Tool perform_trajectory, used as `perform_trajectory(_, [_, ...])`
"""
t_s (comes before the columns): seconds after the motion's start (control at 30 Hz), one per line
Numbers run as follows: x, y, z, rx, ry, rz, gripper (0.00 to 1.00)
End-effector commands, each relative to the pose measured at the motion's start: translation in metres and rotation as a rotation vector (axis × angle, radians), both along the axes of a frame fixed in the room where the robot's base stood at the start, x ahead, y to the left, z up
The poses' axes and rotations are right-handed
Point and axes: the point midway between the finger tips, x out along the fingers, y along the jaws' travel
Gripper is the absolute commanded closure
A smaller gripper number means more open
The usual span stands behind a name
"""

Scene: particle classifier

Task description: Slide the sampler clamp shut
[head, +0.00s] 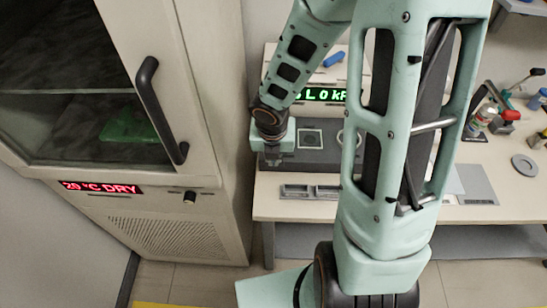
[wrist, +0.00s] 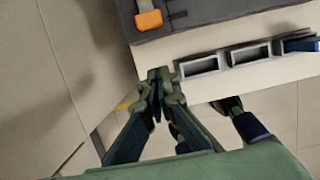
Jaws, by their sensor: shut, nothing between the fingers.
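The dark grey instrument (head: 320,157) stands on the bench in the head view, with a green lit display (head: 325,95) behind it. My arm hides part of both. In the wrist view a corner of the instrument (wrist: 195,12) shows at the top, with an orange block (wrist: 149,19) on it. This block may be the sampler clamp; I cannot tell for sure, nor how far it is slid. My gripper (wrist: 160,76) is shut and empty, below the block and apart from it in the picture, near the bench's front left corner.
Shallow grey trays (wrist: 248,54) line the bench front, right of my gripper; a blue item (wrist: 300,45) lies at the rightmost one. A tall cabinet (head: 190,130) with a black handle stands close on the left. Bottles and tools (head: 490,115) crowd the bench's right side.

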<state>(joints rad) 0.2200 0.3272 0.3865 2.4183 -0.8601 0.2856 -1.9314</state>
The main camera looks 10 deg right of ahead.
Motion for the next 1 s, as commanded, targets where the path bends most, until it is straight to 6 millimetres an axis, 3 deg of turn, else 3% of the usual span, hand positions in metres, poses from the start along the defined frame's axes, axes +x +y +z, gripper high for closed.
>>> perform_trajectory(0.03, [0.002, 0.000, -0.017, 0.000, 0.002, 0.003, 1.00])
perform_trajectory(0.3, [0.013, -0.003, -0.064, 0.000, 0.002, 0.001, 1.00])
perform_trajectory(0.37, [0.025, -0.006, -0.054, 0.001, -0.001, -0.003, 1.00])
perform_trajectory(0.6, [0.047, -0.013, -0.054, 0.001, 0.001, -0.002, 1.00])
perform_trajectory(1.0, [0.052, -0.014, -0.055, 0.000, 0.000, 0.000, 1.00])
